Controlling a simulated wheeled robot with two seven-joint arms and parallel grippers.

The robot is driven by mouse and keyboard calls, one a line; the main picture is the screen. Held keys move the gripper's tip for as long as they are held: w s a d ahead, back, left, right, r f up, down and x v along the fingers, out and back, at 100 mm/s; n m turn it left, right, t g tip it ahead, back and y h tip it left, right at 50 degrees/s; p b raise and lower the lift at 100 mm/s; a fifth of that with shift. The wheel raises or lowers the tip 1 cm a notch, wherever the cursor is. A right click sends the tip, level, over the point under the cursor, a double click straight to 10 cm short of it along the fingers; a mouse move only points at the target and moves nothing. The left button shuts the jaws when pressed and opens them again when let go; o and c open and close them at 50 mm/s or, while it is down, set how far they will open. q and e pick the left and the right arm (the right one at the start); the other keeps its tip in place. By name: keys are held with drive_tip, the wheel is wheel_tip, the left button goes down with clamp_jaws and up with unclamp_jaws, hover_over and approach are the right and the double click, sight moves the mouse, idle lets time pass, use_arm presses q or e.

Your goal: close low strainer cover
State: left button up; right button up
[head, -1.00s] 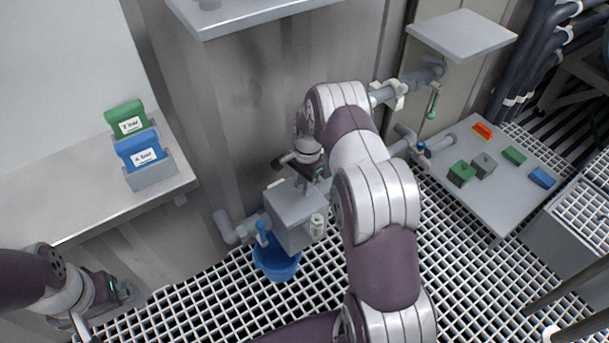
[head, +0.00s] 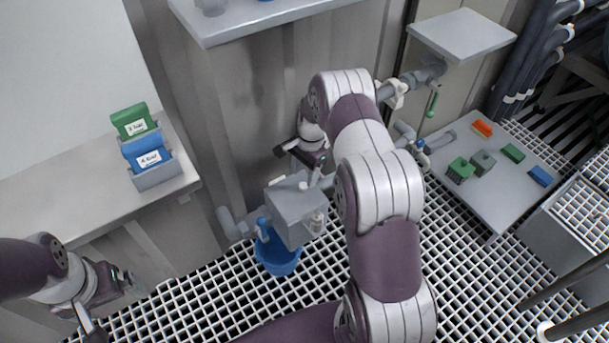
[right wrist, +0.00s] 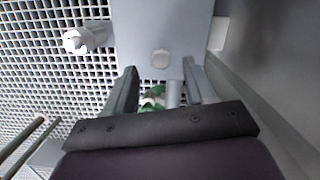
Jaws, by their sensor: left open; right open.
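The low strainer is a grey box (head: 297,208) on the pipe run near the floor, above a blue bucket (head: 277,257). Its top looks flat; I cannot clearly tell its cover from the body. My right gripper (head: 309,168) is open just behind and above the box, partly hidden by my right arm. In the right wrist view, the open fingers of that gripper (right wrist: 159,78) point toward a grey plate (right wrist: 165,25) with a round knob (right wrist: 160,58). A thin grey rod (right wrist: 174,94) shows between the fingers. My left gripper (head: 122,280) is open and empty at the lower left.
A bench at left holds a grey holder (head: 157,176) with green and blue labelled cards. A low grey table (head: 491,207) at right carries several small coloured blocks. A grey shelf (head: 462,35) and a green-handled valve (head: 433,102) are behind. Grating covers the floor.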

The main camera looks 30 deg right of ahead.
drive_tip(key=s+d+r+p, duration=0.4)
drive_tip(key=s+r, duration=0.3)
drive_tip(key=s, duration=0.3)
drive_tip(key=shift+s+d, duration=0.15)
drive_tip(key=shift+d, duration=0.6)
drive_tip(key=s+a+r+n+t+h, duration=0.1)
drive_tip(key=s+a+r+n, duration=0.4)
drive_tip(key=a+r+n, duration=0.3)
drive_tip(key=s+a+r+n+t+h, duration=0.1)
drive_tip(key=s+a+r+n, duration=0.55)
drive_tip(key=a+r, duration=0.2)
wheel_tip(320, 180, up, 31)
drive_tip(key=w+p, duration=0.1)
drive_tip(key=p, duration=3.1)
drive_tip(key=shift+w+a, duration=0.15)
drive_tip(key=shift+a, duration=0.2)
